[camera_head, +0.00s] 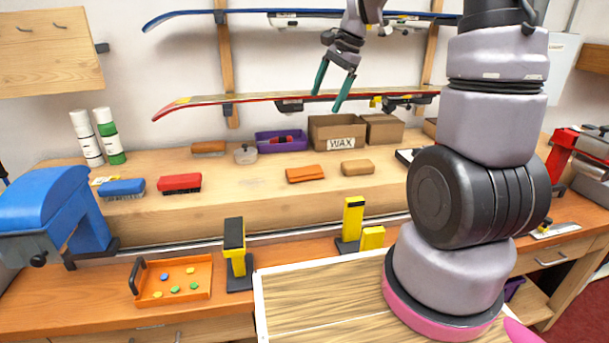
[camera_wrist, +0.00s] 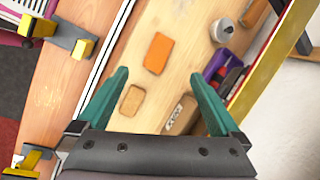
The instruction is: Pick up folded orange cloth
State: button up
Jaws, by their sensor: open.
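The folded orange cloth (camera_head: 305,174) lies flat on the raised wooden shelf of the bench, left of a tan block. In the wrist view the cloth (camera_wrist: 158,53) lies beyond my fingertips, between their lines and a little left of centre. My gripper (camera_head: 329,97) is open and empty, with its green fingers spread high above the shelf and above the cloth. In the wrist view my gripper (camera_wrist: 160,78) shows both fingers apart with nothing between them.
A tan block (camera_head: 357,167) lies close right of the cloth. A cardboard box marked WAX (camera_head: 337,132) and a purple bin (camera_head: 282,141) stand behind. A red ski (camera_head: 230,99) hangs on the wall near my fingers. A red brush (camera_head: 180,183) lies left.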

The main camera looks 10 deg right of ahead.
jog(key=w+f+m+g, duration=0.2)
jog(key=w+f+m, duration=0.35)
jog(key=f, duration=0.75)
send_near(304, 170)
jog(key=f, duration=0.1)
jog(key=f+n, duration=0.1)
jog(key=shift+w+a+f+y, duration=0.1)
jog(key=shift+a+f+y, duration=0.25)
jog(key=shift+f+y, duration=0.05)
jog(key=shift+x, duration=3.05)
jog(key=shift+d, duration=0.15)
jog(key=shift+c, duration=0.3)
jog(key=c, duration=1.1)
